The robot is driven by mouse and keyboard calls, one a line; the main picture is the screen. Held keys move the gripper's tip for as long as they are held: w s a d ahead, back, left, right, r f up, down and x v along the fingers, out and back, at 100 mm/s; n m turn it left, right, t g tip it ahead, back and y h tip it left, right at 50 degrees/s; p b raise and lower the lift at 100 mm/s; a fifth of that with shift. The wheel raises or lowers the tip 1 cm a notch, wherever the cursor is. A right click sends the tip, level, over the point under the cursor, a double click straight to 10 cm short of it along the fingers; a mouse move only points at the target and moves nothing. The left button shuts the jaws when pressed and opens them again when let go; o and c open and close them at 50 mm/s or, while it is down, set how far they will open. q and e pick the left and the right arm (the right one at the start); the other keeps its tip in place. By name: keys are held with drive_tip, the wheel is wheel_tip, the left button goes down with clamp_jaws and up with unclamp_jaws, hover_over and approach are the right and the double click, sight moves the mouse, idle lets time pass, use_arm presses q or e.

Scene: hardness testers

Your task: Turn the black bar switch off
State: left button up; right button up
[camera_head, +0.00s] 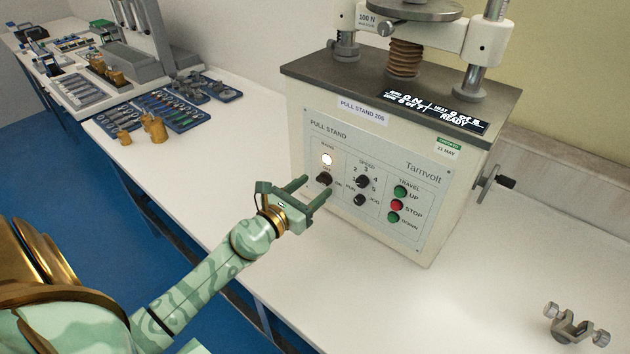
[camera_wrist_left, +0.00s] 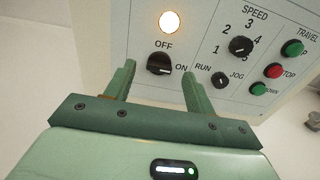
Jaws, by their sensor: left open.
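The black bar switch (camera_head: 324,178) is on the lower left of the pull stand's front panel (camera_head: 345,215), under a lit white lamp (camera_head: 327,159). In the left wrist view the switch (camera_wrist_left: 158,63) has OFF printed above it and ON at its right. Its bar lies roughly crosswise, with a pale mark toward ON. My left gripper (camera_head: 317,186) is open in front of the panel. Its two fingers appear on either side of the switch in the left wrist view; contact with it cannot be told. My right gripper is not in view.
To the right of the switch are a speed knob (camera_head: 362,182), a run/jog knob (camera_head: 360,200) and the green and red travel buttons (camera_head: 397,205). A crank handle (camera_head: 505,182) sticks out at the stand's right side. A metal clamp (camera_head: 575,325) lies on the bench at right.

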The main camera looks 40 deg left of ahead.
sight(324, 180)
use_arm(q)
drive_tip(key=shift+w+d, duration=0.1)
drive_tip(key=shift+w, duration=1.05)
drive_tip(key=shift+c, duration=0.3)
drive_tip(key=c, duration=0.9)
